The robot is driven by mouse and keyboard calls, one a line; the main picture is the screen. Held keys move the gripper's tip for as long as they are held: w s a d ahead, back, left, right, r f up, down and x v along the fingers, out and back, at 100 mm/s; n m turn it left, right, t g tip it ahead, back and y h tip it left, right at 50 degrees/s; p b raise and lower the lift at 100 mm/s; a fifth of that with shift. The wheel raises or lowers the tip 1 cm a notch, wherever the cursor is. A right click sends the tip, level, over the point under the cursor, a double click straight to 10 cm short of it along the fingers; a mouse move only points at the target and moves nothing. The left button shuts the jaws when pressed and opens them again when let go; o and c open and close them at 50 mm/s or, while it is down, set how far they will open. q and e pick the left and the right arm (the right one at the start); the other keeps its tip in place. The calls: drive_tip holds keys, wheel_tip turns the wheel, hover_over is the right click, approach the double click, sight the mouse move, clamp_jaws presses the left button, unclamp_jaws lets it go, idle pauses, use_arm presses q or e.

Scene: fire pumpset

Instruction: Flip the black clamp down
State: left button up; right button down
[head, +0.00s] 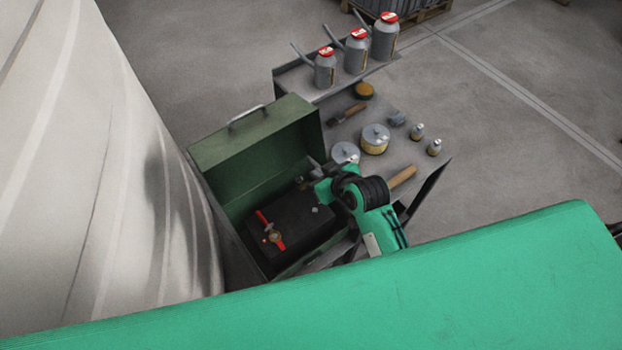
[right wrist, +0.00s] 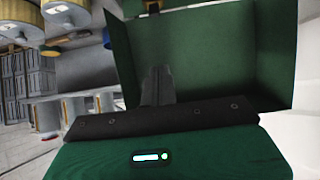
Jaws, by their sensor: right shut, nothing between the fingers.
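An open green box (head: 252,150) holds a black battery-like block (head: 289,229) with a red clamp (head: 269,230) on its left part. A small dark form (head: 300,183) at the block's back right edge may be the black clamp; it is too small to tell its pose. My right gripper (head: 314,168) hovers over the box's right side, close to that form; I cannot tell whether they touch. Its fingers (right wrist: 156,84) are together with nothing between them, in front of the box's green wall in the right wrist view. My left gripper is not in view.
A grey cart top (head: 400,152) to the right carries tins (head: 375,139), a brush (head: 346,114) and small bottles. Several grey canisters (head: 356,51) stand on its back shelf. A large pale curved surface (head: 110,180) rises close on the left.

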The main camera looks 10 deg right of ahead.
drive_tip(key=p+x, duration=0.2)
drive_tip(key=x, duration=0.6)
drive_tip(key=shift+w+a, duration=0.15)
drive_tip(key=shift+w, duration=0.15)
drive_tip(key=shift+w+f+p, duration=0.1)
drive_tip(key=shift+f+p, duration=0.25)
drive_tip(key=shift+f, duration=0.05)
drive_tip(key=shift+s+d+f+p, duration=0.2)
drive_tip(key=shift+s+f+p, duration=0.15)
drive_tip(key=shift+s, duration=0.15)
drive_tip(key=shift+s+d+f+p, duration=0.2)
drive_tip(key=shift+s+f+p, duration=0.1)
drive_tip(key=shift+s, duration=0.2)
drive_tip(key=shift+s+d+f, duration=0.2)
drive_tip(key=shift+s+f, duration=0.1)
drive_tip(key=shift+s, duration=0.25)
drive_tip(key=shift+w+f, duration=0.1)
